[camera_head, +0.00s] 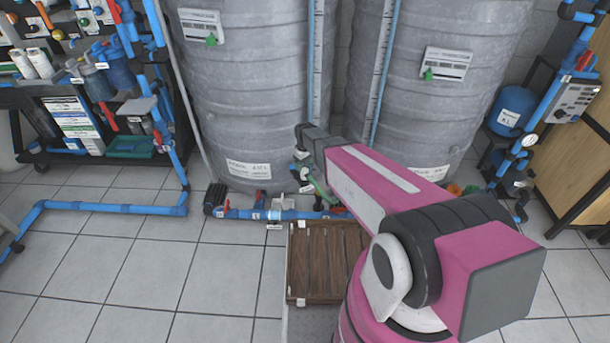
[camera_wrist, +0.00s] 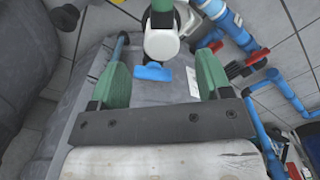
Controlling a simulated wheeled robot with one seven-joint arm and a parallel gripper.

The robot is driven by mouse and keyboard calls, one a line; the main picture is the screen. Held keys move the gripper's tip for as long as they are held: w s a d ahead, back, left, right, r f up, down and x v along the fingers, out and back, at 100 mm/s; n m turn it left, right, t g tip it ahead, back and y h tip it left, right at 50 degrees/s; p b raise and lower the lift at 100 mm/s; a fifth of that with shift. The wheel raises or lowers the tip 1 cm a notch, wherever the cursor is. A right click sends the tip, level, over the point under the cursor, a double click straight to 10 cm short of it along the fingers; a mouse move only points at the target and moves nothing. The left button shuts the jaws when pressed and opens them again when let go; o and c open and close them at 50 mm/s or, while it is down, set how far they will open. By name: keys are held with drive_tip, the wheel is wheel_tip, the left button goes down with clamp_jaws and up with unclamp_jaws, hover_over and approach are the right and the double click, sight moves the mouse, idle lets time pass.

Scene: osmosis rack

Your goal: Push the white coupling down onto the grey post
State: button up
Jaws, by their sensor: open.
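A white rounded fitting (camera_wrist: 161,43), which may be the white coupling, shows beyond and between my fingers in the wrist view. A green part joins its top, and a blue handle-like piece (camera_wrist: 152,73) sits just below it. My gripper (camera_wrist: 161,62) is open, its two green fingers spread to either side of the fitting; I cannot tell how deep the gap is. In the head view my gripper (camera_head: 312,182) is low in front of the tanks by the blue pipework, partly hidden by my arm. I cannot make out the grey post for sure in either view.
Two large grey tanks (camera_head: 245,85) stand behind. Blue pipe (camera_head: 115,208) with red-handled valves runs low along the floor. A brown slatted platform (camera_head: 318,262) lies in front. A pipe rack (camera_head: 95,75) stands at left. Tiled floor is clear at front left.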

sight(304, 170)
drive_tip(key=shift+f, duration=0.2)
drive_tip(key=shift+s+f, duration=0.15)
drive_tip(key=shift+f, duration=2.45)
drive_tip(key=c, duration=0.9)
